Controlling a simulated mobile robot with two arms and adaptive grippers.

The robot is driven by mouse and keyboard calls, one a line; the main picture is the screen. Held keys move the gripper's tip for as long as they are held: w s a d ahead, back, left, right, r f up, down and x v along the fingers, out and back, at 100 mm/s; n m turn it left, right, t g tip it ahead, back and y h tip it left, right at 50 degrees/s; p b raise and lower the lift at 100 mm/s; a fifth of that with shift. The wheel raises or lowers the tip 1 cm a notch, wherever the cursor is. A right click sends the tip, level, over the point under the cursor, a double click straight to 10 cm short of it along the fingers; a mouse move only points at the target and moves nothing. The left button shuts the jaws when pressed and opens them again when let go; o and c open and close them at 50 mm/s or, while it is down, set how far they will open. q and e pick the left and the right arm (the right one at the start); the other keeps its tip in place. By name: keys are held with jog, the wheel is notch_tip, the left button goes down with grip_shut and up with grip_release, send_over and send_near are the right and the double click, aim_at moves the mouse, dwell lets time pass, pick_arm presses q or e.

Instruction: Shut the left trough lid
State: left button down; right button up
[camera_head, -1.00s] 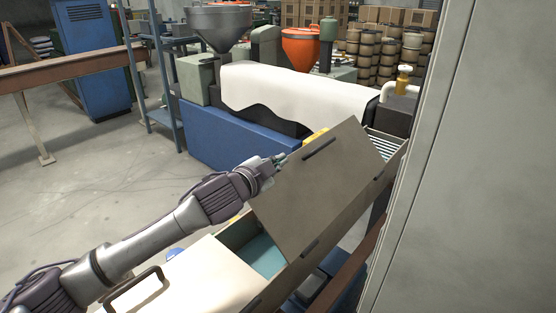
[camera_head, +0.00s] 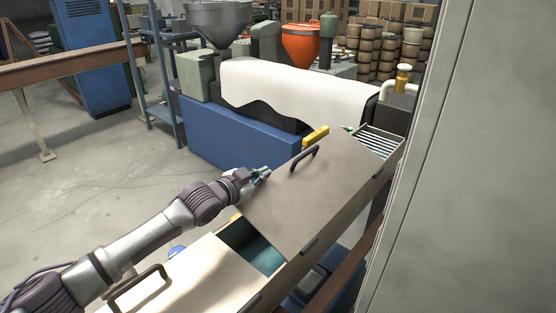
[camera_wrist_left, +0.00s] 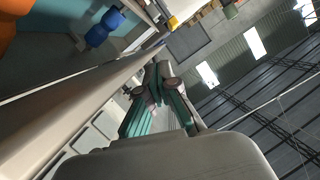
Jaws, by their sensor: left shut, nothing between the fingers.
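A grey-brown trough lid (camera_head: 310,195) with a dark handle (camera_head: 304,158) lies low and close to flat over the trough in the head view. I cannot tell whether it is fully seated. A teal-lined opening (camera_head: 250,248) shows between it and a cream lid (camera_head: 180,282), which has its own handle at the lower left. My left gripper (camera_head: 262,173) is shut and empty beside the grey-brown lid's far left edge; contact is unclear. In the left wrist view, its teal fingers (camera_wrist_left: 157,113) show near a long pale edge. My right gripper is not in view.
A slatted section (camera_head: 378,143) lies at the trough's far end, near a yellow block (camera_head: 316,137). A blue machine base (camera_head: 235,135) stands behind. A large grey panel (camera_head: 470,170) blocks the right side. Open floor (camera_head: 90,190) lies to the left.

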pick_arm(q)
jog(key=shift+w+a+f+b, duration=0.25)
jog(key=shift+f+b, duration=0.2)
jog(key=shift+f, duration=0.4)
jog(key=shift+w+a+f+b, duration=0.2)
jog(key=shift+f+b, duration=0.25)
jog(key=shift+f, duration=0.45)
jog(key=shift+w+a+f+b, duration=0.25)
jog(key=shift+f+b, duration=0.2)
jog(key=shift+f, duration=0.4)
jog(key=v, duration=1.2)
